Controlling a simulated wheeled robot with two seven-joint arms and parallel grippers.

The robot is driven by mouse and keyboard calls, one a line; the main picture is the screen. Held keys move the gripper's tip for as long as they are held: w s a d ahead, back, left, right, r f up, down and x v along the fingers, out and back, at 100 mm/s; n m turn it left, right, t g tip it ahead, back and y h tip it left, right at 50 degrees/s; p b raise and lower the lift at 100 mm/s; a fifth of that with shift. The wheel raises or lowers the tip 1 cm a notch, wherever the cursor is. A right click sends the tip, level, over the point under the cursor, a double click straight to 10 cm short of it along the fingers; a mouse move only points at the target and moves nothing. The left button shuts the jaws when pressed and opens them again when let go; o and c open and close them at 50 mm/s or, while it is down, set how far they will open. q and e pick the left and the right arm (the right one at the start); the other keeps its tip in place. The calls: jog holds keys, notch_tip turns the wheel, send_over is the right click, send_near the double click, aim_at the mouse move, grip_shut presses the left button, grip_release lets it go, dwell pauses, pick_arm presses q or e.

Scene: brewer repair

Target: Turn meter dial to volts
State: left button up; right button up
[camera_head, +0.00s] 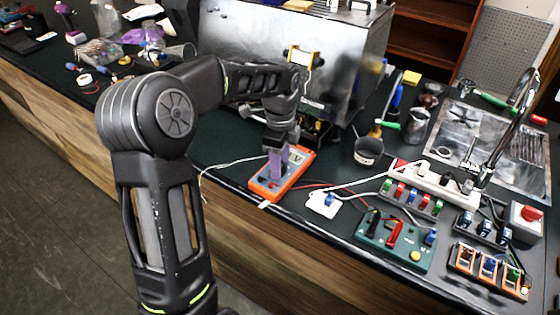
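The orange multimeter (259,190) lies on the dark counter near its front edge. It has an orange rim and a grey-blue face. My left gripper (275,176) comes down from above onto the middle of the meter. Its purple-grey fingers cover the place where the dial would be, so the dial and its setting are hidden. I cannot tell whether the fingers are closed on the dial. My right gripper is not in view.
A steel brewer (350,60) stands behind the meter. A green board (390,246) with red and black leads, a power strip (425,178), switch blocks (488,268) and a dark cup (368,152) lie to the right. Leads run beside the meter.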

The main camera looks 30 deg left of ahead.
pick_arm(q)
jog(key=shift+o, duration=1.3)
jog(key=shift+r+b, duration=0.5)
jog(key=shift+r, duration=3.4)
